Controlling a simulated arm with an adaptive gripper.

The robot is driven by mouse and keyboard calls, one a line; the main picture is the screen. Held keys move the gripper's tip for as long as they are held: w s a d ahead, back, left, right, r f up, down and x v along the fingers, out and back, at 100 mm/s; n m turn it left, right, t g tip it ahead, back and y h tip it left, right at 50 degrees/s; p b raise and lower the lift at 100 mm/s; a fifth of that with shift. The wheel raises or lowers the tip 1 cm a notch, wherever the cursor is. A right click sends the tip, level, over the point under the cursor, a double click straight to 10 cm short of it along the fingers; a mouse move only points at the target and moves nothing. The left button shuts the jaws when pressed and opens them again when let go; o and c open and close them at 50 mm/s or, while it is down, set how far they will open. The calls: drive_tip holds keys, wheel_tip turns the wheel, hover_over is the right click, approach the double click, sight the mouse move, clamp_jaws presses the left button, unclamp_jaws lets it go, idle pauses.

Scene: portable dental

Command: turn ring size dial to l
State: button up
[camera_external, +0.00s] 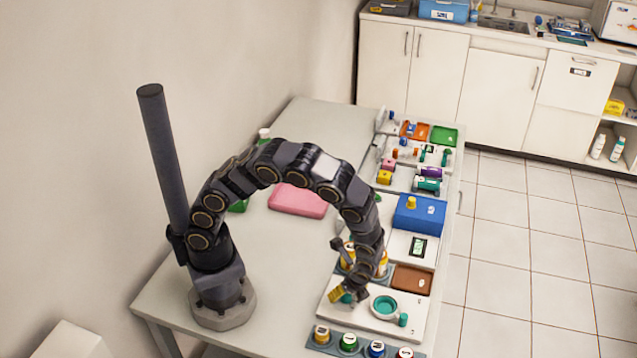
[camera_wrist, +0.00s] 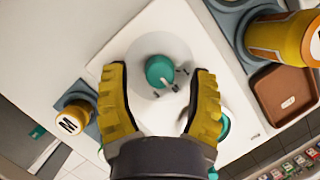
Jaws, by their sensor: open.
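The ring size dial, a teal knob (camera_wrist: 160,71) on a pale round base, shows in the wrist view on a white panel (camera_wrist: 110,55). Small dark marks and a pale pointer are at its lower right; I cannot read the letters or the setting. My gripper (camera_wrist: 160,78) is open, with one yellow finger on each side of the knob and visible gaps between. In the external view my gripper (camera_external: 343,292) is low over the left part of the white panel (camera_external: 415,296), with the teal knob (camera_external: 347,298) partly hidden by it.
A teal ring-shaped dish (camera_external: 385,306) and a small teal piece (camera_external: 403,320) are right of the gripper. Lidded jars (camera_external: 349,343) line the front edge. A brown tray (camera_external: 412,279) and a blue box (camera_external: 419,214) stand behind. A jar marked M (camera_wrist: 72,122) is close in the wrist view.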

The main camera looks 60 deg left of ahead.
drive_tip(key=shift+a+f, duration=0.15)
drive_tip(key=shift+f, duration=0.3)
clamp_jaws()
drive_tip(key=shift+n, duration=0.3)
drive_tip(key=n+g, duration=0.2)
drive_tip(key=n, duration=0.2)
drive_tip(key=shift+a, duration=0.1)
drive_tip(key=shift+n+g+h, duration=0.6)
drive_tip(key=shift+n, duration=1.5)
drive_tip(key=shift+s, duration=0.1)
